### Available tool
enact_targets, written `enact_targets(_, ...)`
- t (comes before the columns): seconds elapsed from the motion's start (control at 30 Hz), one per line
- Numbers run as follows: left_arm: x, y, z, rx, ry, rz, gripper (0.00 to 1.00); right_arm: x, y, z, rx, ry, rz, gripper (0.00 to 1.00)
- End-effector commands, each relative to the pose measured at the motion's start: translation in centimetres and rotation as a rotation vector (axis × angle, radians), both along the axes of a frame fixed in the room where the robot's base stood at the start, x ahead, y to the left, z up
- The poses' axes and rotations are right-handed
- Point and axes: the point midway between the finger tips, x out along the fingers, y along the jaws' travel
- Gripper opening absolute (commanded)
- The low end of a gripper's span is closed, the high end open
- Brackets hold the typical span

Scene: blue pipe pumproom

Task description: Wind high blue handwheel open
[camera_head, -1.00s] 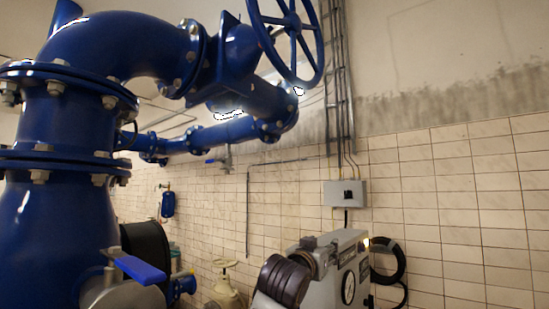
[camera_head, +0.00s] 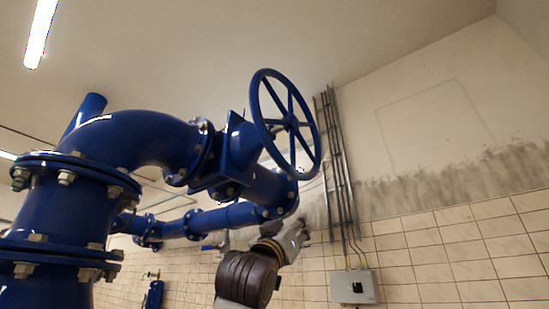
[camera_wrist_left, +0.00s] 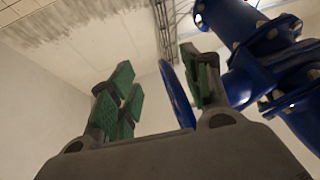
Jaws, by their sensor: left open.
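The high blue handwheel (camera_head: 286,124) is a spoked ring on the blue valve (camera_head: 236,150), upper middle in the head view. In the left wrist view the handwheel (camera_wrist_left: 176,96) shows nearly edge-on, beyond the palm and between the finger sides. My left gripper (camera_wrist_left: 157,72) is open there, with green pads apart and nothing gripped. In the head view my arm rises from the bottom to just below the wheel; its fingers cannot be made out there. Whether they touch the rim cannot be told. My right gripper is not in view.
A large blue flanged pipe (camera_head: 65,215) fills the left side and bends over to the valve. A vertical cable ladder (camera_head: 338,170) and a grey switch box (camera_head: 354,287) are on the wall behind and right of the wheel. Open room lies right of the wheel.

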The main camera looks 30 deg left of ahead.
Motion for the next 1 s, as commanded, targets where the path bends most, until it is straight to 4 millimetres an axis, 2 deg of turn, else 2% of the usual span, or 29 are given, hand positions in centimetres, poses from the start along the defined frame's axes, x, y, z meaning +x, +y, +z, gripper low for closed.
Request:
enact_targets(0.1,-2.4,0.5,3.3,-0.009,-0.064,0.001,0.48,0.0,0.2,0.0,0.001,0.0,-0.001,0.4)
enact_targets(0.3,-6.6,1.2,8.3,-0.024,-0.165,0.002,0.48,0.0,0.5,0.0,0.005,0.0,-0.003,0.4)
enact_targets(0.5,-10.0,1.8,11.6,-0.035,-0.24,0.0,0.48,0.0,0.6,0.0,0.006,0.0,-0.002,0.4)
enact_targets(0.7,-11.2,2.0,12.6,-0.039,-0.264,-0.001,0.48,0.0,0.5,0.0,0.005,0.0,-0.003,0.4)
enact_targets(1.0,-11.2,2.0,12.6,-0.039,-0.264,-0.001,0.48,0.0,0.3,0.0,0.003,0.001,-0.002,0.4)
